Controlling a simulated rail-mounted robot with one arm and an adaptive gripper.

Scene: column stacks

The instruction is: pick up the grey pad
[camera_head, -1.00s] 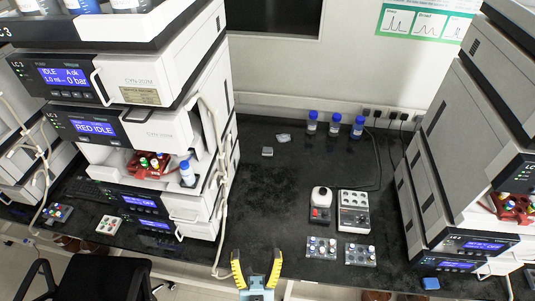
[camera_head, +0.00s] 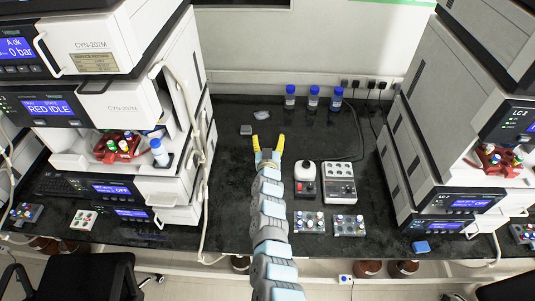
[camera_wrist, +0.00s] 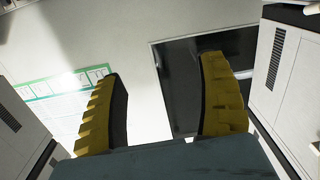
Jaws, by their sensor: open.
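A small grey pad (camera_head: 246,130) lies on the black bench top, towards the back and right of the left instrument stack. My gripper (camera_head: 268,143), with yellow fingers, is open and empty. In the head view it is a short way right of the pad and a little nearer the front. My gripper's fingers (camera_wrist: 162,100) also show spread in the wrist view with nothing between them. The wrist view shows the wall and a dark panel; the pad is not in it.
Tall instrument stacks stand at left (camera_head: 125,130) and right (camera_head: 440,150). A crumpled clear item (camera_head: 262,115) lies behind the pad. Three blue-capped bottles (camera_head: 313,98) stand at the back. A mixer (camera_head: 305,178) and a white-topped device (camera_head: 340,180) stand right of my arm.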

